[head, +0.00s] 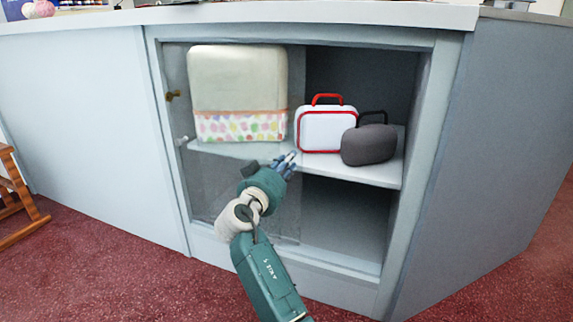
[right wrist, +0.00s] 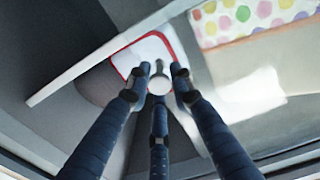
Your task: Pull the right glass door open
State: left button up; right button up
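In the head view, a greyish see-through glass panel covers the left half of the cabinet opening (head: 225,185); I cannot tell whether clear glass also covers the right half. A small pale knob (head: 183,139) shows at its left side, below a brass lock (head: 173,95). My right gripper (head: 287,162) is in front of the middle of the opening, at the shelf's height. In the right wrist view, a round pale knob (right wrist: 158,84) sits between the three dark fingers of the gripper (right wrist: 158,86). The fingers look spread around it, with small gaps. My left gripper is out of view.
Behind the front, a shelf (head: 375,174) carries a cream case with a dotted band (head: 238,80), a white red-edged case (head: 322,130) and a dark grey bag (head: 368,145). A wooden chair (head: 18,205) stands at far left. The red floor (head: 110,265) in front is clear.

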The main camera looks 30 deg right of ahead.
jog(key=shift+o, duration=1.1)
jog(key=shift+r, duration=0.25)
jog(key=shift+f, duration=0.15)
notch_tip(320, 180, up, 10)
